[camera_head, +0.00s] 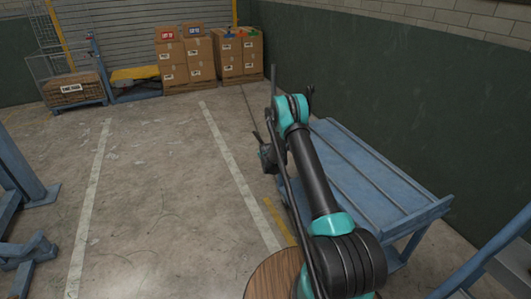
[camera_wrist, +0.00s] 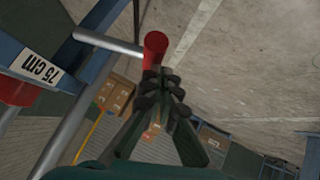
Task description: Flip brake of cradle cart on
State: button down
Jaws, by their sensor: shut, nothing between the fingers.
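The blue cradle cart (camera_head: 372,180) stands along the right wall, with long grey rails on its top. In the wrist view, a grey lever (camera_wrist: 108,42) with a red knob (camera_wrist: 155,46) at its end sticks out beside a blue post (camera_wrist: 62,65) labelled "75 cm". My gripper (camera_wrist: 160,80) is shut and empty. Its fingertips appear just below the red knob in the picture; I cannot tell whether they touch it. In the head view my arm reaches along the cart's left side, and the lever is not clearly visible there.
A second red part (camera_wrist: 18,90) and a grey tube (camera_wrist: 62,132) are at the wrist view's left. Cardboard boxes (camera_head: 187,62), a wire cage (camera_head: 72,88) and a yellow-topped cart (camera_head: 135,74) stand at the back. Blue equipment (camera_head: 22,165) stands left. The middle floor is clear.

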jog(key=shift+w+d+f, duration=0.1)
jog(key=shift+d+f, duration=0.05)
jog(key=shift+f, duration=1.25)
jog(key=shift+d+f, duration=0.1)
jog(key=shift+f, duration=1.25)
